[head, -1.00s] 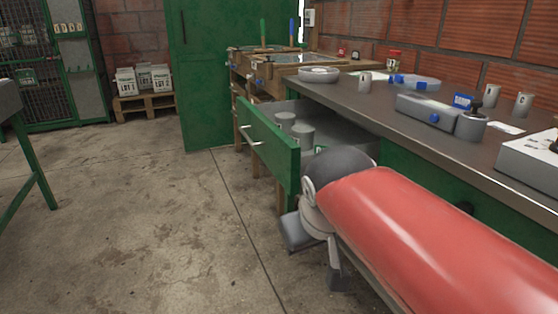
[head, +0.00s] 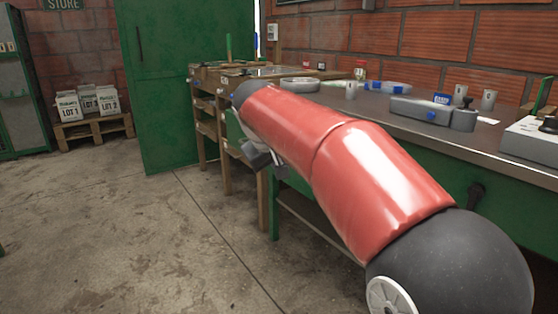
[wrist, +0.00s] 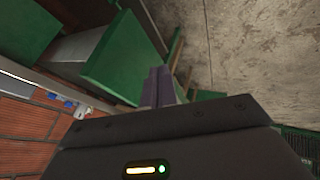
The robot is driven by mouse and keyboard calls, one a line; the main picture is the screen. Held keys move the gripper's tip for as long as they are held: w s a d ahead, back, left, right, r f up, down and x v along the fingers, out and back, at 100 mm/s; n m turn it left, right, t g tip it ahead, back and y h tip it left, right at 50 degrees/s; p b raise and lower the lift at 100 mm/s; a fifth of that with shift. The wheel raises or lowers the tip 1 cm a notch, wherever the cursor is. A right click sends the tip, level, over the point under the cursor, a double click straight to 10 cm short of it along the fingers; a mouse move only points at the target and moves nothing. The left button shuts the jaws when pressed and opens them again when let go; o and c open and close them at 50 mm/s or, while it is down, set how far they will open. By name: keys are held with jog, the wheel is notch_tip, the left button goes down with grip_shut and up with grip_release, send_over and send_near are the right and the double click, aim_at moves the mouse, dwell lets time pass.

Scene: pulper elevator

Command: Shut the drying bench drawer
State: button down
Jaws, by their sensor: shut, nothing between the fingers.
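The drying bench drawer shows in the wrist view as a green front panel (wrist: 122,58) with a grey metal side behind it, standing out from the green bench, so it is open. In the head view my arm hides most of it; only a green piece of the drawer front (head: 233,127) shows left of the arm. My gripper (head: 262,158) is at the drawer's front end, low beside the panel. In the wrist view the shut, empty fingers (wrist: 160,72) overlap the panel's edge; I cannot tell whether they touch it.
The bench top (head: 400,112) carries a grey scale-like box (head: 420,109), cups and dishes. A wooden stand (head: 213,130) is beyond the drawer, with a green door (head: 165,90) behind. The concrete floor at left is clear.

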aim_at(297, 178)
jog(key=w+d+f, duration=0.4)
jog(key=w, duration=0.1)
jog(key=shift+d, duration=0.1)
dwell(0.4)
